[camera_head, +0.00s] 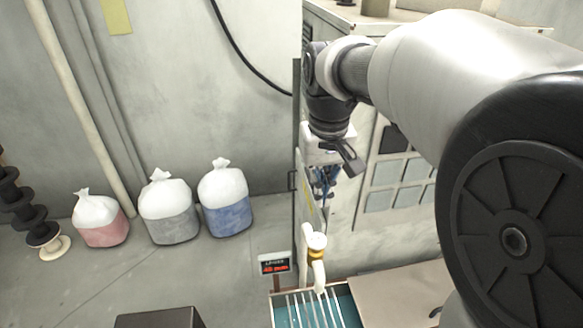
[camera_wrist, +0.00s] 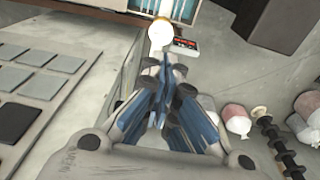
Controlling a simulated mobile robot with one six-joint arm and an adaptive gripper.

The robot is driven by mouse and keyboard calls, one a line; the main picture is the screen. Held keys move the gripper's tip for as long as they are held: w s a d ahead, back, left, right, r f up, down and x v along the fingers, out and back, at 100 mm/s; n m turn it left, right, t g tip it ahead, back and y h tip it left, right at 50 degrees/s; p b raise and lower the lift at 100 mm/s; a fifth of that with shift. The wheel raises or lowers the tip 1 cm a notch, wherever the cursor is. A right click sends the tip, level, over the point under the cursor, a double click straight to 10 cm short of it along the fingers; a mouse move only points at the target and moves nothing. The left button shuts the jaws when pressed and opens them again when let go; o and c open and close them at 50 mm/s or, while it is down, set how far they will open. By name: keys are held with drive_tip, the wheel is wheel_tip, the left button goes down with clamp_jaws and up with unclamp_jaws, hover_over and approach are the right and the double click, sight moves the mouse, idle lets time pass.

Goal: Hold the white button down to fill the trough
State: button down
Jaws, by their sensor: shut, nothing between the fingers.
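A white round button (camera_head: 316,241) sits on top of a cream spout with a yellow-brown collar. In the wrist view the button (camera_wrist: 160,32) shows just beyond my fingertips. The trough (camera_head: 344,297), teal inside with pale bars across it, lies below the spout; part of it shows at the top of the wrist view (camera_wrist: 147,6). My gripper (camera_head: 322,196) points down above the button, with a visible gap between them in the head view. In the wrist view my gripper (camera_wrist: 166,72) has its blue-grey fingers together, with nothing held.
A small display (camera_head: 275,264) with red digits stands left of the spout. A panel of grey squares (camera_head: 398,172) is on the cabinet at right. Several filled bags (camera_head: 168,210) and dark spools (camera_head: 25,210) stand at left. A dark box (camera_head: 160,318) is at the front.

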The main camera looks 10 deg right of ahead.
sight(316, 236)
drive_tip(key=f, duration=0.8)
drive_tip(key=w+f, duration=0.1)
drive_tip(key=f, duration=0.4)
drive_tip(key=shift+w+d, duration=0.1)
drive_tip(key=shift+d, duration=0.05)
wheel_tip(316, 236, down, 2)
drive_tip(key=shift+b, duration=0.85)
drive_tip(key=shift+r, duration=0.1)
drive_tip(key=shift+r+p, duration=0.3)
drive_tip(key=shift+p, duration=0.15)
wheel_tip(316, 236, up, 14)
drive_tip(key=s+p, duration=0.1)
drive_tip(key=p, duration=0.1)
drive_tip(key=shift+s+f, duration=0.15)
drive_tip(key=shift+f, duration=0.1)
